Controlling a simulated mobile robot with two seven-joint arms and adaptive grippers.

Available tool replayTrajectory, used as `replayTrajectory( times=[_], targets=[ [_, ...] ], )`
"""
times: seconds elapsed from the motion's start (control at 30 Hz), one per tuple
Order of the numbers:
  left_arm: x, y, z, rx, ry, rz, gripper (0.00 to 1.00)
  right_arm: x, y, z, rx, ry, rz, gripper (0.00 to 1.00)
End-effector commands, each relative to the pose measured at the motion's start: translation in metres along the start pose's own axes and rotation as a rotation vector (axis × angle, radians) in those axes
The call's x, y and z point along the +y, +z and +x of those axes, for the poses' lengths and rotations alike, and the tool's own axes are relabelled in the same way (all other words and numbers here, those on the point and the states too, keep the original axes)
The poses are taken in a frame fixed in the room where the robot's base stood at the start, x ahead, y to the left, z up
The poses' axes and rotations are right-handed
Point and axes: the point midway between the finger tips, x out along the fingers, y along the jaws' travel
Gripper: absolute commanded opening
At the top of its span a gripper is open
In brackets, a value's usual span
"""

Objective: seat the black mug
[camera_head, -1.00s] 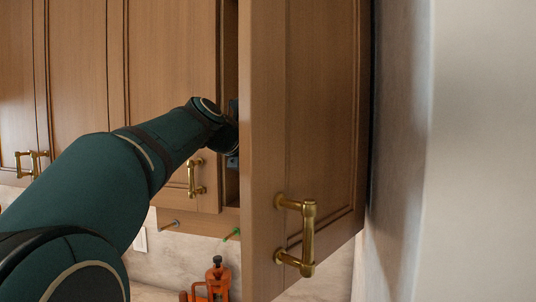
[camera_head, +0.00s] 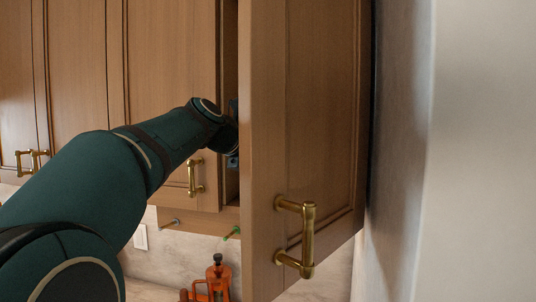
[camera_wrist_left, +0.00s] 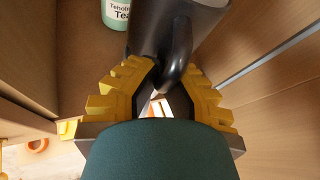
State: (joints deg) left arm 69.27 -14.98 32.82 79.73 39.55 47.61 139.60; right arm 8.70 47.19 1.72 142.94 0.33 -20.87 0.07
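The black mug (camera_wrist_left: 162,32) is in the left wrist view, at the top centre, inside a wooden cabinet. Its rim side is cut off by the top edge. Its handle (camera_wrist_left: 179,62) points towards my left gripper (camera_wrist_left: 168,72), whose yellow fingers are on either side of it and look closed on it. Whether the mug's base touches the shelf is hidden. In the head view my left arm reaches into the cabinet behind the open door (camera_head: 330,130), which hides the gripper's tips and the mug. My right gripper is not in view.
A pale green tea canister (camera_wrist_left: 117,14) stands close to the left of the mug. Cabinet walls flank the gripper. The open door's brass handle (camera_head: 308,240) juts out. An orange-framed press pot (camera_head: 217,280) stands below the cabinet.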

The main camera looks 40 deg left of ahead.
Motion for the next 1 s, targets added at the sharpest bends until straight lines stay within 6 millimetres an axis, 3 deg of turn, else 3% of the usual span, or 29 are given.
replayTrajectory(
  times=[1.0],
  targets=[
    [0.0000, -0.0015, 0.0006, -0.007, 0.001, 0.000, 0.00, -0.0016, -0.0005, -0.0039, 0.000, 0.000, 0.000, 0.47]
  ],
)
